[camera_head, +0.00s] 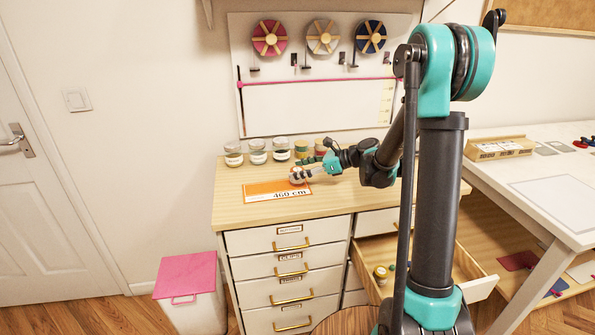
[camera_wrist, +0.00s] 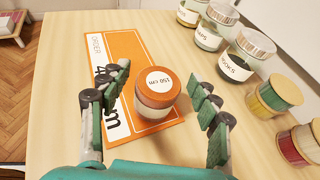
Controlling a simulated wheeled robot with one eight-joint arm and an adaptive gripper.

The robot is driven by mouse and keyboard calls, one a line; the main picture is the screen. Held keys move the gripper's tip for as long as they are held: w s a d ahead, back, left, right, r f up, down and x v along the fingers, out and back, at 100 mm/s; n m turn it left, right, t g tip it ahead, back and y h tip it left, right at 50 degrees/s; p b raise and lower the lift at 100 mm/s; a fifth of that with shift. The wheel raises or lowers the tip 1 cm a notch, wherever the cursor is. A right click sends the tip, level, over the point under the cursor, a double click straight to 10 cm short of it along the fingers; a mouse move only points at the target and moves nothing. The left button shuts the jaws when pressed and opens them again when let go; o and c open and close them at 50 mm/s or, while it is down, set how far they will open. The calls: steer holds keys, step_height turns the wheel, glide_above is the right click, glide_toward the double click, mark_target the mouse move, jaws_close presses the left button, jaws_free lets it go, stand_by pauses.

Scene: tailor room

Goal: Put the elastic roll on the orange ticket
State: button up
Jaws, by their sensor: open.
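The elastic roll (camera_wrist: 153,105) is a short orange-brown and white cylinder with a round "150 cm" label on top. In the wrist view it stands upright over the orange ticket (camera_wrist: 100,48), near the ticket's right edge. The roll hides part of the ticket and its print. My gripper (camera_wrist: 160,84) is open, with one finger on each side of the roll and visible gaps between. In the head view my gripper (camera_head: 303,172) is low over the cabinet top at the ticket (camera_head: 262,188), which reads "460 cm". The roll (camera_head: 295,177) is partly hidden there.
Several lidded jars (camera_head: 257,151) and colored spools (camera_wrist: 273,93) stand along the back of the cabinet top (camera_head: 233,208). An open drawer (camera_head: 446,279) holds small rolls. A white table (camera_head: 520,190) stands at right. The cabinet top left of the ticket is clear.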

steer(key=v, duration=1.1)
steer(key=s+f+n+h, duration=0.1)
steer(key=s, duration=0.1)
steer(key=s+d+f+n+h, duration=0.1)
steer(key=s+n, duration=0.1)
steer(key=s, duration=0.1)
steer(key=s+f+n+h, duration=0.1)
steer(key=s+f, duration=0.1)
steer(key=shift+s+d+n+h, duration=0.2)
steer(key=shift+d+n+h, duration=0.1)
steer(key=shift+n, duration=0.1)
steer(key=s+d+f+n+h, duration=0.1)
steer(key=s, duration=0.1)
steer(key=s+d+f+n+h, duration=0.1)
steer(key=s+n, duration=0.1)
steer(key=s+d+f+n, duration=0.1)
steer(key=s, duration=0.1)
steer(key=shift+f+h, duration=0.25)
steer(key=shift+h, duration=0.15)
steer(key=s+d+f+n+t+h, duration=0.1)
steer(key=s+d+f+n+h, duration=0.5)
steer(key=s+d+n, duration=0.4)
steer(key=shift+s+d+n+t+h, duration=0.3)
steer(key=shift+s+d+n+h, duration=0.1)
steer(key=shift+s+n, duration=0.4)
steer(key=shift+s+f, duration=0.1)
